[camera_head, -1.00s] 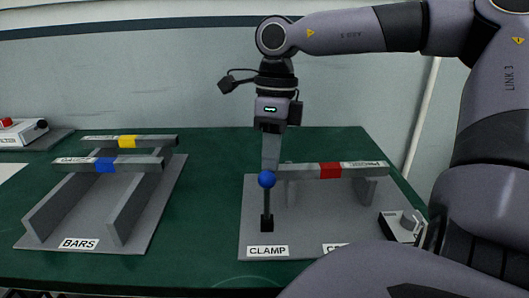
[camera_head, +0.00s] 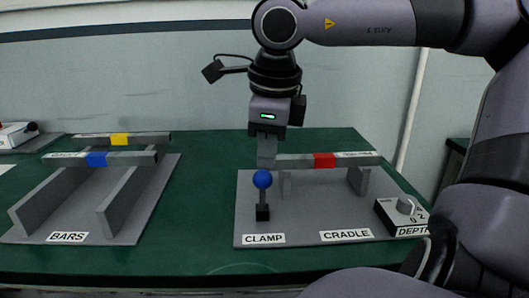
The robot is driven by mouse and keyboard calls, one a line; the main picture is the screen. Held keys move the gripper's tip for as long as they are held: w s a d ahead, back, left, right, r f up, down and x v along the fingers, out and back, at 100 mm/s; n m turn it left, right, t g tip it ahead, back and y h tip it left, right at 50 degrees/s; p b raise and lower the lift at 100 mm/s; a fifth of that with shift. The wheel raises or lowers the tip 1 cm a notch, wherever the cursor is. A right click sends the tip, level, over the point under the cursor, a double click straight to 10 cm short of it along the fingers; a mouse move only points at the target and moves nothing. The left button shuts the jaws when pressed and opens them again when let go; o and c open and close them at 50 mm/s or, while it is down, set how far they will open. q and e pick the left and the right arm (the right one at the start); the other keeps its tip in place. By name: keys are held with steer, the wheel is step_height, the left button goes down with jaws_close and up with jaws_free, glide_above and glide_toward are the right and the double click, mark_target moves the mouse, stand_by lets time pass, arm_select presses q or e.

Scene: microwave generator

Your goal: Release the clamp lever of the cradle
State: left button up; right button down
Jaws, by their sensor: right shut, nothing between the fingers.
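The cradle (camera_head: 354,210) is a grey plate with two upright supports. A grey bar with a red band (camera_head: 324,161) lies across the supports. My right gripper (camera_head: 266,164) points down, shut and empty, just above and behind the blue ball by the bar's left end. I cannot tell whether its fingertips touch the ball or the bar. My left gripper is not in view.
A BARS rack (camera_head: 118,210) at the left holds bars with a yellow and a blue band. A DEPTH dial box (camera_head: 401,214) sits at the cradle's right. A white box with a red button (camera_head: 18,133) stands far left. Green table (camera_head: 203,215) between the rack and cradle is clear.

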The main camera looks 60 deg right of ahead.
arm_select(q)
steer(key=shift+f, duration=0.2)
arm_select(e)
steer(key=shift+s+a+f, duration=0.15)
steer(key=shift+s+a, duration=0.05)
steer(key=shift+a, duration=0.1)
